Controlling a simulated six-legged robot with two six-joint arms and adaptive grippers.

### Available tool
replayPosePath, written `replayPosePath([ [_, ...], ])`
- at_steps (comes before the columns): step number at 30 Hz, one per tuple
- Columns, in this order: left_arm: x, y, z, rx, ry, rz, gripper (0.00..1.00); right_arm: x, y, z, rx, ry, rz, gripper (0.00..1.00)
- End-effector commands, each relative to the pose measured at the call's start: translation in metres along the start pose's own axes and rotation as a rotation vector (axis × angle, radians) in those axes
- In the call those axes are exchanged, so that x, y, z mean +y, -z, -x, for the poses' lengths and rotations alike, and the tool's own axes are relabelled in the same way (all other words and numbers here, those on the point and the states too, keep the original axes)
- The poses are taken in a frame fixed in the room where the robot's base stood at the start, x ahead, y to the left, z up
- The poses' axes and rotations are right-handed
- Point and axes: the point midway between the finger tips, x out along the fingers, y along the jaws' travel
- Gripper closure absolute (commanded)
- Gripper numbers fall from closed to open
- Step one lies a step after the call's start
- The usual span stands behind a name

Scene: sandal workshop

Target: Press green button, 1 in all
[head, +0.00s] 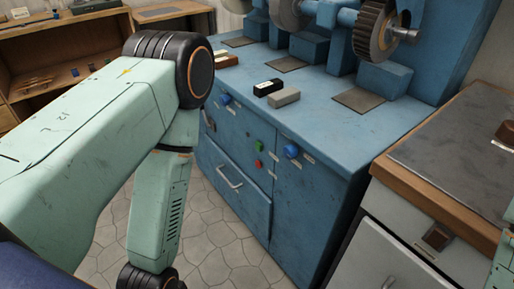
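The small green button (260,146) is on the upright front face of the blue machine bench (330,190), above a small red button (258,163). Nothing covers the green button in the head view. My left arm comes in from the left and bends down in front of the bench, to the left of the buttons. Its gripper is below the picture's lower edge and hidden.
Blue knobs (291,151) and a drawer with a metal handle (230,178) are on the bench front. A black block (267,87) and a grey block (284,97) lie on top. A grey-topped cabinet (440,150) stands at right. Bare stone floor (215,255) lies in front.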

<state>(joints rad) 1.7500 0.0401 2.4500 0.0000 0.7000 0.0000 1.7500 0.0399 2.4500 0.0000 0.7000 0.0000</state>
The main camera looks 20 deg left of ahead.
Motion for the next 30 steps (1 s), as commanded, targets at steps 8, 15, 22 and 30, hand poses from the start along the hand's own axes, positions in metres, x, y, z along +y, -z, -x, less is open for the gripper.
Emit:
replayPosePath([
  [8,0.0000,0.0000,0.0000,0.000,0.000,0.000,0.77,0.0000,0.0000,0.0000,0.000,0.000,0.000,0.60],
  [15,0.0000,0.0000,0.0000,0.000,0.000,0.000,0.98,0.0000,0.0000,0.0000,0.000,0.000,0.000,0.60],
  [22,0.0000,0.0000,0.0000,0.000,0.000,0.000,1.00,0.0000,0.0000,0.0000,0.000,0.000,0.000,0.60],
  [30,0.0000,0.0000,0.0000,0.000,0.000,0.000,1.00,0.0000,0.0000,0.0000,0.000,0.000,0.000,0.60],
])
